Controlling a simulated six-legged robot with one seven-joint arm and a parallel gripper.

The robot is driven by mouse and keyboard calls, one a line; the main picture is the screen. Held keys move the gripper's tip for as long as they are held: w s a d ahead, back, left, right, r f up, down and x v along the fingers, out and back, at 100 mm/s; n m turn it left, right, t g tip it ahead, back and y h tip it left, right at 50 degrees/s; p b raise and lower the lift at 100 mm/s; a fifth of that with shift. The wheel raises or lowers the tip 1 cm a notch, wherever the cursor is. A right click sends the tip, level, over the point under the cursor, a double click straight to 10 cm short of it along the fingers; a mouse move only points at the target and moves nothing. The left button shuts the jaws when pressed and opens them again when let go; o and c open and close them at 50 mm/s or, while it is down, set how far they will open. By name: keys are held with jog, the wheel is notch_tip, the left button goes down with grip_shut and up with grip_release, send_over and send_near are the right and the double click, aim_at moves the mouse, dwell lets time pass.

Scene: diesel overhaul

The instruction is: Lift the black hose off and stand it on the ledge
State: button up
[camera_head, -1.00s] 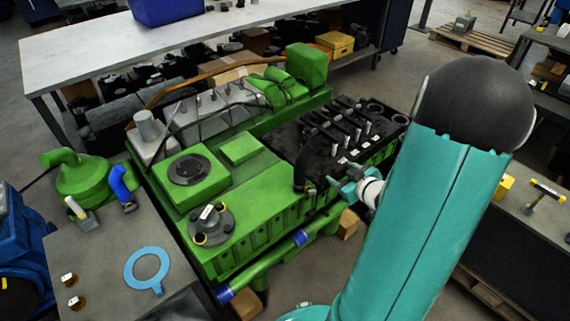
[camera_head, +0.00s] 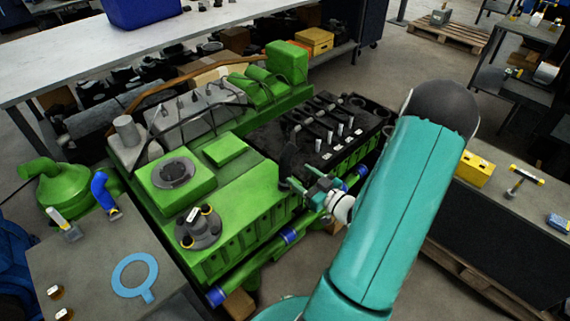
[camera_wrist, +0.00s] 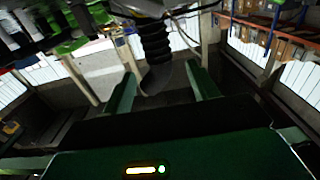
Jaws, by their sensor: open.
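The black hose (camera_head: 289,162) stands at the front left corner of the engine's black top, against the green engine block (camera_head: 240,205). In the wrist view the ribbed hose (camera_wrist: 155,50) hangs between my two fingers, its plain curved end reaching down toward them. My gripper (camera_head: 304,189) is open, just in front of the hose in the head view. In the wrist view my gripper (camera_wrist: 161,92) has a finger on each side of the hose with gaps. Whether either finger touches it cannot be told. I cannot tell which surface is the ledge.
A grey bench (camera_head: 110,245) at the left holds a blue ring gasket (camera_head: 134,275) and a blue elbow (camera_head: 103,192). A blue-banded green pipe (camera_head: 291,236) runs along the engine's front. A dark bench (camera_head: 500,200) stands right. A long white-topped table (camera_head: 60,60) lies behind.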

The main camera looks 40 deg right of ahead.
aim_at(290, 167)
jog(key=w, duration=0.7)
jog(key=shift+w+r, duration=0.1)
jog(key=shift+w, duration=0.25)
jog(key=c, duration=1.3)
